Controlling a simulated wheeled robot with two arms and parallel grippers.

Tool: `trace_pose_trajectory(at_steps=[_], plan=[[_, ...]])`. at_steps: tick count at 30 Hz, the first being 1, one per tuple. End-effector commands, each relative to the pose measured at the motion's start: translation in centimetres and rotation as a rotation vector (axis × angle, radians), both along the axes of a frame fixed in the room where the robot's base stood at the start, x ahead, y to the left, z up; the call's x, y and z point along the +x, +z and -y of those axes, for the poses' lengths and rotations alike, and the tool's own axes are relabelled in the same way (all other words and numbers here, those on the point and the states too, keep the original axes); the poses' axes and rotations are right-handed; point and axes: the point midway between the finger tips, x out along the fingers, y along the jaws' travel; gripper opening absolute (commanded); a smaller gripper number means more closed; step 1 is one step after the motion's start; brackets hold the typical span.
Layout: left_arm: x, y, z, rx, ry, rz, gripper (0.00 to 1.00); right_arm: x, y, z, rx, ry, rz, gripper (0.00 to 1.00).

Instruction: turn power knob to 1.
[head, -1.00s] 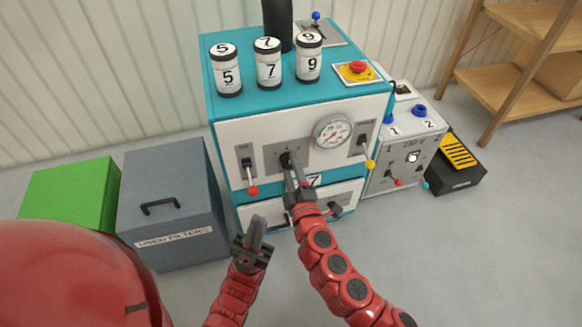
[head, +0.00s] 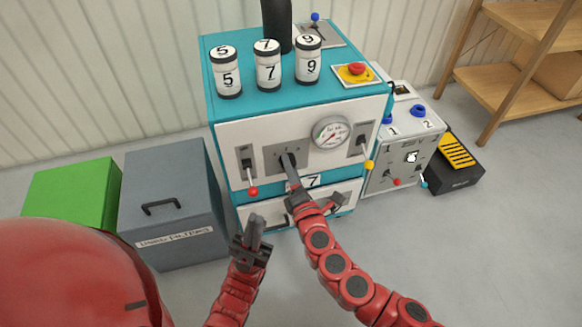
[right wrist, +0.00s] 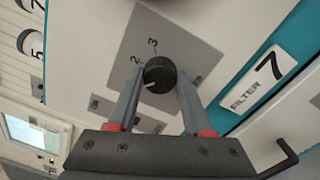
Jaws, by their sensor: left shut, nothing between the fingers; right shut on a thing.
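The black round power knob (right wrist: 160,74) sits on a grey plate (right wrist: 183,40) on the machine's white front. The digits 2 and 3 show on the plate beside it; no 1 can be read. A pale pointer line on the knob points to the lower left in the right wrist view. My right gripper (head: 288,163) is shut on the knob, one finger on each side, as the right wrist view (right wrist: 160,88) shows. In the head view the fingers mostly hide the knob. My left gripper (head: 256,230) is shut and empty, below and left of it, in front of the machine.
A lever with a red ball (head: 253,191) is left of the plate, and a gauge (head: 332,132) and yellow-ball lever (head: 369,165) are right. Numbered canisters (head: 268,66) stand on top. A grey bin (head: 168,195) and power box (head: 407,150) flank the machine.

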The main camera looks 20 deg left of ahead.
Motion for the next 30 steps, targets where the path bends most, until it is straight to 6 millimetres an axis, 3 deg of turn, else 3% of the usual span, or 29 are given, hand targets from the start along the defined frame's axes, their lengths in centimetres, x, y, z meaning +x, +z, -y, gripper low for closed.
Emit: trace_pose_trajectory(at_steps=[19,20,24,30], plan=[[-0.02,0.06,-0.03,-0.002,0.001,0.000,0.00,-0.08,-0.03,-0.09,-0.042,0.003,0.028,0.00],[-0.01,0.06,-0.03,-0.002,0.001,0.000,0.00,-0.09,-0.03,-0.09,-0.042,0.003,0.028,0.54],[-0.02,0.06,-0.03,-0.002,0.001,0.000,0.00,-0.05,-0.02,-0.06,-0.042,0.002,0.028,0.79],[-0.02,0.07,-0.02,-0.002,0.001,0.000,0.00,-0.02,-0.02,-0.03,-0.041,0.001,0.027,0.80]])
